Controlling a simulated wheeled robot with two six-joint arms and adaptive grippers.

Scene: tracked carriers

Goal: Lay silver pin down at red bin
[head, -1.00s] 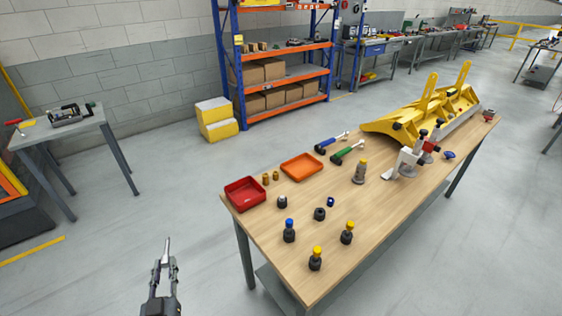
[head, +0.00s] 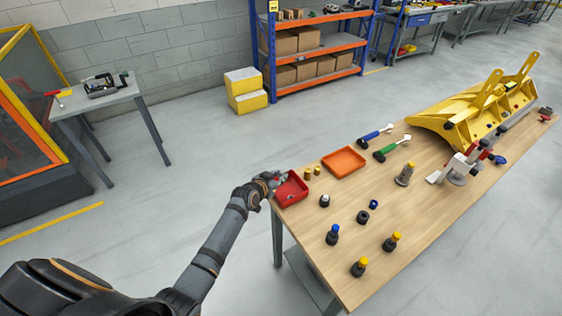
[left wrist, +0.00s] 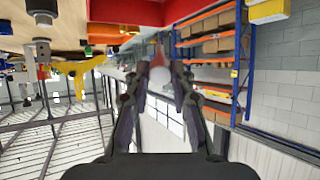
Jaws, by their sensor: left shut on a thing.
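The red bin (head: 291,191) stands at the near left corner of the wooden table. My left gripper (head: 280,180) is at the bin's left side, its fingertips over or close to the rim; the exact gap cannot be told. In the left wrist view my left gripper (left wrist: 158,70) is shut on the silver pin (left wrist: 159,78), whose pale round end shows between the fingers. The red bin also shows there, close up at the top edge (left wrist: 195,8). In the head view the pin is too small to make out. My right gripper is not in view.
An orange tray (head: 344,162) and brass pieces (head: 309,173) stand beside the red bin. Several dark pegs with blue or yellow tops (head: 333,235) stand toward the table's front.

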